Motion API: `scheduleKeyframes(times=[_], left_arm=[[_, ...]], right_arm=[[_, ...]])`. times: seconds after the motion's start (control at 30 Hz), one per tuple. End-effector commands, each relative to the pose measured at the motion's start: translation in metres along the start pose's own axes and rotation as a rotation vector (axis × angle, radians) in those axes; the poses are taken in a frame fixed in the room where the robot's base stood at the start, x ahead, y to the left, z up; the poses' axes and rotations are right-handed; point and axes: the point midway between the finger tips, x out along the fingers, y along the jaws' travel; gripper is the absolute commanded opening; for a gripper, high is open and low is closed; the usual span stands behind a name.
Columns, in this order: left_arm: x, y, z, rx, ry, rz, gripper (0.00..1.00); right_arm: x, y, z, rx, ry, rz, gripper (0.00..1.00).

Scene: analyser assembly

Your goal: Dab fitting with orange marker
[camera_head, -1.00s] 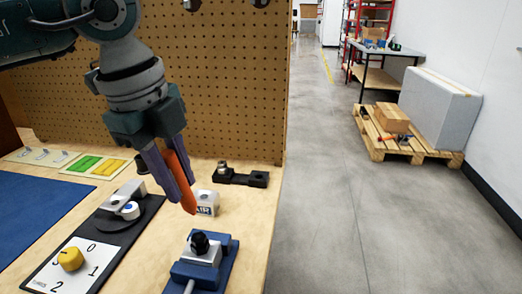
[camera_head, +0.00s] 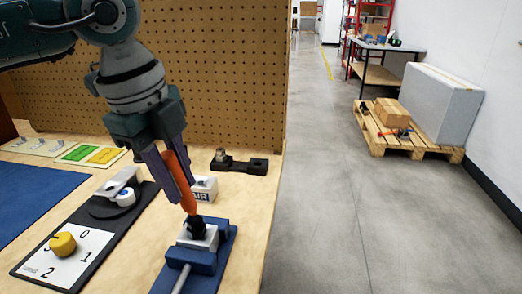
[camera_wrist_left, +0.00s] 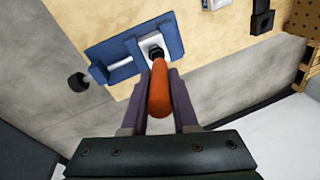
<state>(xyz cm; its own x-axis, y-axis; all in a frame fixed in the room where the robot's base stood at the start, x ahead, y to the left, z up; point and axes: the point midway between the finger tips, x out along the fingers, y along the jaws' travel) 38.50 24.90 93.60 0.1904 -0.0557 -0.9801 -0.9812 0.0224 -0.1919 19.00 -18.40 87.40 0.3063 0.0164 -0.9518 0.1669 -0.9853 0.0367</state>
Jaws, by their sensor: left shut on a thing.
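My left gripper (camera_head: 179,182) is shut on the orange marker (camera_head: 181,181), which points down with a slight tilt. The marker also shows between the fingers in the left wrist view (camera_wrist_left: 159,92). Its lower end is at the black fitting (camera_head: 196,226), and the two overlap in both views; I cannot tell for certain that they touch. The fitting, also in the left wrist view (camera_wrist_left: 156,52), sits on a light block held in the blue vise (camera_head: 222,247). The vise also shows in the left wrist view (camera_wrist_left: 105,50). My right gripper is not in view.
A white block marked "AIR" (camera_head: 205,190) stands just behind the vise. A black bracket (camera_head: 240,165) lies further back, near the pegboard (camera_head: 220,80). A dial panel with a yellow knob (camera_head: 63,244) is at left. The bench's right edge is close to the vise.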

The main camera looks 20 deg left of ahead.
Motion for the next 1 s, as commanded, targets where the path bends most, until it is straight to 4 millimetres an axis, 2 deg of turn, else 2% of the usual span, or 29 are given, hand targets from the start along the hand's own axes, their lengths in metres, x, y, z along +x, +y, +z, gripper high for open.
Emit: scheduleKeyframes(times=[1.0], left_arm=[[0.011, 0.002, 0.001, 0.0, 0.0, 0.0, 0.0]], right_arm=[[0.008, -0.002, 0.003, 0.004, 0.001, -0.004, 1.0]])
